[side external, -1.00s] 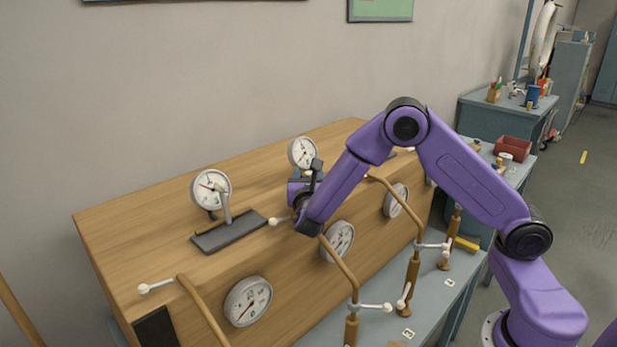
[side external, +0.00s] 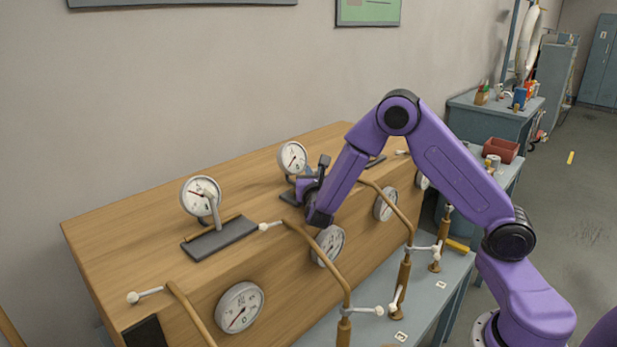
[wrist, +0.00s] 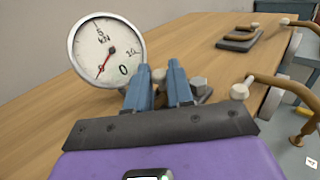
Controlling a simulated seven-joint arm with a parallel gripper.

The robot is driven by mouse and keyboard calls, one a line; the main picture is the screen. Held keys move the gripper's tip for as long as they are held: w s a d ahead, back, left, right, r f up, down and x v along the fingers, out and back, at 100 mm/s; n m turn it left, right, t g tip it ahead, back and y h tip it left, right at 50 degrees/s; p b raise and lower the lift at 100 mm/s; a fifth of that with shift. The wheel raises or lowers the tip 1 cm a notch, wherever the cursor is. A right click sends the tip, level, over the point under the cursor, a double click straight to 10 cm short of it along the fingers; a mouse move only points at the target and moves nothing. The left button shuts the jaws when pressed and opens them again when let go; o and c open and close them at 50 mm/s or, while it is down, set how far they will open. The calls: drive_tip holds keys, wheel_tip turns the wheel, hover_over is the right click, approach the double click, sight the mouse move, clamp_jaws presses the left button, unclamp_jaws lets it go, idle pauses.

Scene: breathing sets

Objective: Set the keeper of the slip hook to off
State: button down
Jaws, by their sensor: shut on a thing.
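My gripper (wrist: 160,85) is low over the wooden top, at the middle fitting beside a round dial gauge (side external: 292,157). The same gauge (wrist: 106,52) is large at left in the wrist view. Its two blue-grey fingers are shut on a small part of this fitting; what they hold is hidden. A grey knob (wrist: 197,84) on the fitting's dark base shows just right of the fingers. In the side view my forearm and gripper (side external: 306,190) cover most of this fitting. I cannot make out the keeper's position.
Another dark plate (side external: 232,241) with an upright lever and gauge (side external: 200,195) stands to the left. Bent tan pipes with white-knobbed handles (side external: 372,310) rise along the bench front (side external: 420,315). A further plate (wrist: 238,44) lies ahead in the wrist view, with bare wood between.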

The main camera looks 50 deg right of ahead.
drive_tip(key=c, duration=1)
unclamp_jaws()
